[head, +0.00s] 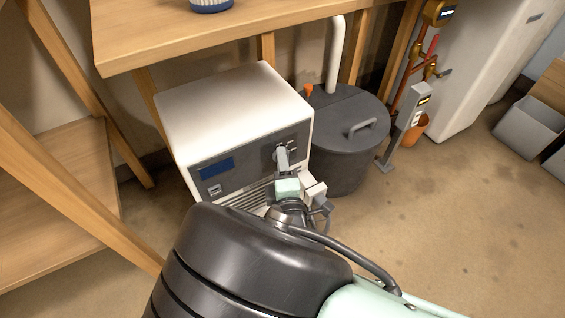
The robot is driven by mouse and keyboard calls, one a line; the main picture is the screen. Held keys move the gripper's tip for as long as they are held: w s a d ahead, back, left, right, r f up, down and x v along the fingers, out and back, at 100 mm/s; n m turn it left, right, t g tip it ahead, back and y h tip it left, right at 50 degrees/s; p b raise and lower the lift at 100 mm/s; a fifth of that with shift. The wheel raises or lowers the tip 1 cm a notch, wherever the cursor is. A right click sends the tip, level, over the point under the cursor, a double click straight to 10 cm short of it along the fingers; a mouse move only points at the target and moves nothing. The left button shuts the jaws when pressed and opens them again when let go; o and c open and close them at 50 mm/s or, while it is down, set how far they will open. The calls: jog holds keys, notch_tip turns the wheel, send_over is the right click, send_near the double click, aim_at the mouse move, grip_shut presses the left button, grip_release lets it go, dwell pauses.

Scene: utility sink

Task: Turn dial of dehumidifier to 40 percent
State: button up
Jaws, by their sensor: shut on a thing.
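The dehumidifier (232,100) is a white box with a dark front panel, standing under the wooden bench. A blue display (216,168) is on the left of the panel, with a small button below it. The dial is at the right of the panel and is largely hidden by my gripper (283,165). My gripper reaches the panel from the front and is shut on the dial. The dial's pointer and percent marks cannot be read from here.
A dark grey lidded sump (343,108) with a handle stands right of the dehumidifier, with a white pipe (336,55) rising from it. Bench legs and a low wooden shelf (60,200) are at left. Floor at right is open.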

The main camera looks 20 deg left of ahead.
jog(key=o, duration=1)
jog(key=p+v, duration=0.2)
jog(key=v, duration=0.5)
jog(key=shift+s+d, duration=0.15)
jog(key=shift+s, duration=0.1)
